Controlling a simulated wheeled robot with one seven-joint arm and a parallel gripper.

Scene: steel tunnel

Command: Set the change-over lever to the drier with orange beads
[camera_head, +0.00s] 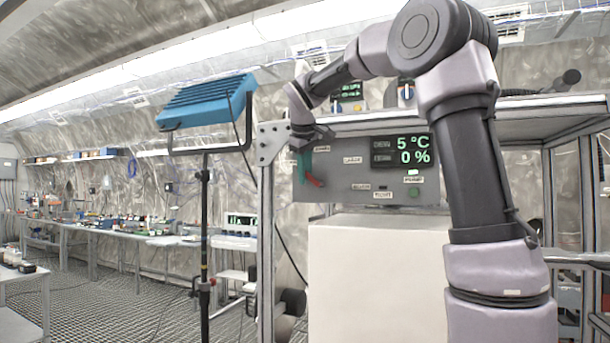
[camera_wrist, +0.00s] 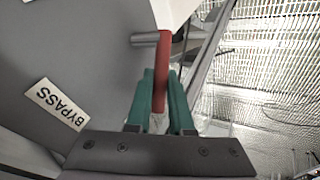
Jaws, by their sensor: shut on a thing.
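The red lever (camera_wrist: 164,55) sits on a short metal shaft that stands out from the grey panel (camera_head: 340,195). In the wrist view my gripper (camera_wrist: 161,80) has its green fingers on either side of the lever, shut on it. In the head view the lever (camera_head: 315,181) shows at the panel's left side, slanting down to the right, just below my gripper (camera_head: 305,165). A BYPASS label (camera_wrist: 57,106) is on the panel near the lever. The other labels are too small to read. I see no drier or orange beads in either view.
The panel's display (camera_head: 401,150) reads 5 °C and 0 %. A white box (camera_head: 375,280) stands below the panel, and a metal shelf (camera_head: 540,108) runs above it. A blue lamp (camera_head: 207,100) on a stand is at left. Benches with small items line the far left wall.

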